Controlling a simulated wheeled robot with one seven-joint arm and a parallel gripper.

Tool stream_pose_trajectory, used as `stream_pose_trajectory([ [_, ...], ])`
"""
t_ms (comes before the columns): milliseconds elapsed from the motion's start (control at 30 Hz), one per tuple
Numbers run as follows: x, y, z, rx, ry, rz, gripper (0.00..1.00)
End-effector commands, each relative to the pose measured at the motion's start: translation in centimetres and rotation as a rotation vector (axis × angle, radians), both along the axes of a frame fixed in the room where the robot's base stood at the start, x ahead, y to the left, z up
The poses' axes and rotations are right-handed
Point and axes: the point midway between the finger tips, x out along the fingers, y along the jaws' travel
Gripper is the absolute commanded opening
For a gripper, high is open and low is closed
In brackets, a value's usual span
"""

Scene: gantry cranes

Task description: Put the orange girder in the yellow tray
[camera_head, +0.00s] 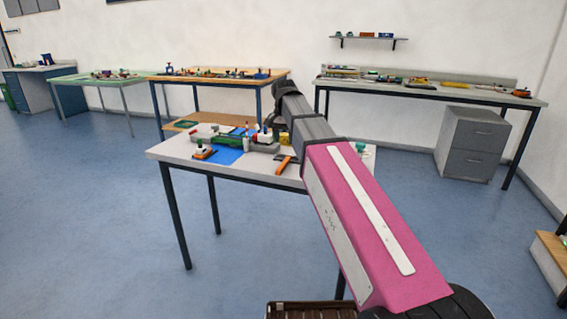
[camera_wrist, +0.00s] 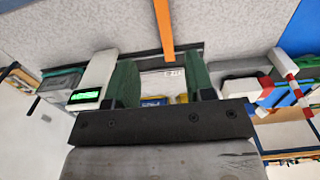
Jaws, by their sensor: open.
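A long thin orange bar, likely the orange girder (camera_head: 285,164), lies on the near white table, right of a blue mat. In the wrist view the orange girder (camera_wrist: 164,28) runs from the top edge down toward the gap between my fingers. My gripper (camera_wrist: 162,82) is open, with its two green-padded fingers apart and nothing held between them. I cannot tell its height above the table. In the head view my arm hides the gripper.
On the near table (camera_head: 170,151) are a blue mat (camera_head: 226,157), a small orange-based model (camera_head: 204,152) and a green block-like piece. A red-and-white striped bar (camera_wrist: 283,65) is right of my fingers. Other benches stand along the wall, with open floor between.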

Motion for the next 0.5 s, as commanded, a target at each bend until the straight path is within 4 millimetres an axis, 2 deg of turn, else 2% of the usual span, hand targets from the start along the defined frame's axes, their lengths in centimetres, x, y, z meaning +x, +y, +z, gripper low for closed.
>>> stream_pose_trajectory([
  [400, 0.0, 0.0, -4.7, -0.001, 0.001, 0.0, 0.49],
  [500, 0.0, 0.0, -5.4, 0.0, 0.0, 0.0, 0.49],
])
